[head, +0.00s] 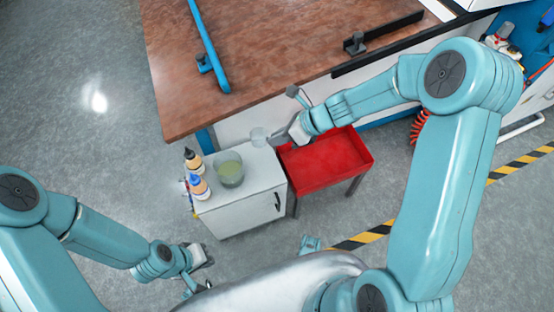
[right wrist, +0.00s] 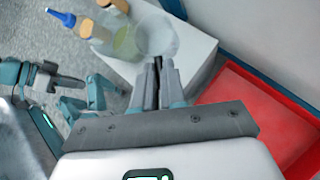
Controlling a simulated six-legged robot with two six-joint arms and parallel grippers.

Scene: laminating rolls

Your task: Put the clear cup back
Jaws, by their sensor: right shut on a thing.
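A small clear cup (head: 258,137) is at the back end of the white cabinet's top (head: 262,180). My right gripper (head: 277,139) is shut on the cup from the right side. In the right wrist view the closed fingers (right wrist: 158,84) meet the near side of the cup (right wrist: 156,38). I cannot tell whether the cup touches the cabinet top. My left gripper (head: 197,272) is low over the floor at the lower left, away from the cup; its finger opening is unclear.
A larger clear container with yellowish liquid (head: 229,170) stands on the cabinet, with a dark-capped bottle (head: 193,159) and a blue-capped bottle (head: 199,187) on its left. A red tray stand (head: 326,177) is right of the cabinet. A brown-topped table (head: 240,60) rises behind.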

